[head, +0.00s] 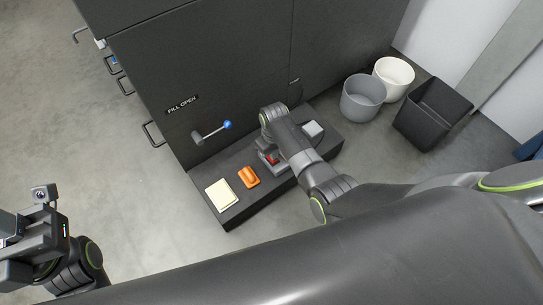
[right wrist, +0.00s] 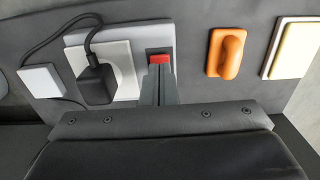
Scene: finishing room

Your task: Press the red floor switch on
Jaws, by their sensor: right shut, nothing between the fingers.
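The red switch (head: 272,158) sits on a grey plate on the dark ledge, partly hidden by my right arm in the head view. In the right wrist view the red switch (right wrist: 159,59) shows at the end of a light grey plate (right wrist: 160,36), beside a white socket with a black plug (right wrist: 97,83). My right gripper (right wrist: 158,72) is shut and empty, its fingertips right at the near edge of the switch. I cannot tell whether they touch it. My left gripper (head: 22,240) is at the far left, away from the ledge; its fingers are unclear.
An orange handle-like object (head: 249,176) and a cream pad (head: 222,194) lie on the dark ledge (head: 232,216). A blue-tipped lever (head: 227,125) juts from the dark cabinet (head: 200,60). Grey (head: 361,99), white (head: 393,78) and black (head: 432,113) bins stand right. Floor at left is clear.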

